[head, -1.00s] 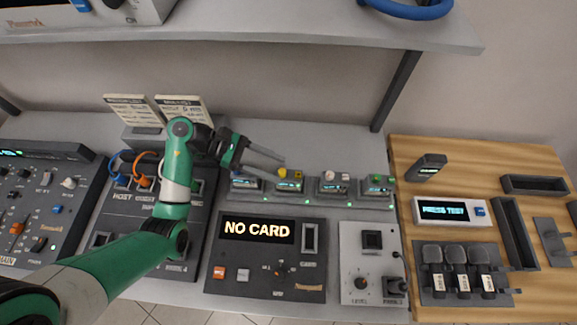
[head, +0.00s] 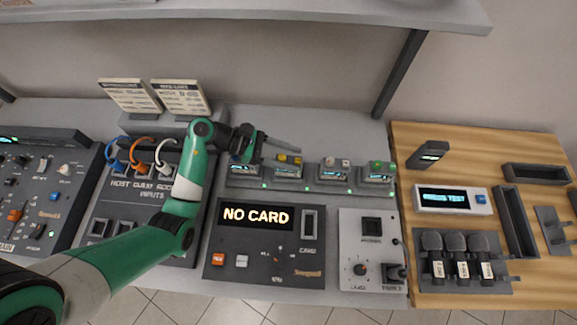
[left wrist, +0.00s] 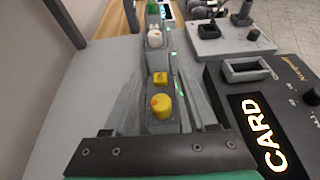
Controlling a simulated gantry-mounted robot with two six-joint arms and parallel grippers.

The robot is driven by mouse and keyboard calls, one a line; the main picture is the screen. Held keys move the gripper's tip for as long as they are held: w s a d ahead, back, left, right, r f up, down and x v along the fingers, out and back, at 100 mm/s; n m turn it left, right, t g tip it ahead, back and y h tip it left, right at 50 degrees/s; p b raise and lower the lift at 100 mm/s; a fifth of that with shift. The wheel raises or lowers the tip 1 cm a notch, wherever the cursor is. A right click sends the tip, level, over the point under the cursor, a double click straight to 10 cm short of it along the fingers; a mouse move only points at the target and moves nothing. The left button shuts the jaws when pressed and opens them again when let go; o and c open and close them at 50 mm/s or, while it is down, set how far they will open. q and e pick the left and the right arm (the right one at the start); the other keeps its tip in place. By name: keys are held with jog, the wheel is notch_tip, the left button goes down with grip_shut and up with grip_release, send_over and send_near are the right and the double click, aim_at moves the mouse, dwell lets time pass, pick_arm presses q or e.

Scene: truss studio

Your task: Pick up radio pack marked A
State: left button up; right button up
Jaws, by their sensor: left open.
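Several small radio packs with lit screens stand in a grey rack behind the card console. The leftmost pack (head: 243,170) is partly under my left gripper; the second pack (head: 288,171) has a yellow top. A third pack (head: 333,172) has a white knob and a fourth (head: 379,175) a green one. I cannot read an A on any of them. My left gripper (head: 282,151) is open and empty at the rack's left part. In the left wrist view its fingers lie on either side of the row, with a round yellow knob (left wrist: 161,106) and a yellow square piece (left wrist: 160,78) between them.
The NO CARD console (head: 257,217) lies in front of the rack. Two printed cards (head: 155,97) stand behind at left. The wooden board (head: 470,140) at right holds a dark upright device (head: 428,155) and a lit display (head: 453,199). A shelf (head: 250,10) hangs above.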

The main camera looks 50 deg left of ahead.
pick_arm(q)
jog(key=x, duration=0.3)
grip_shut()
dwell(1.4)
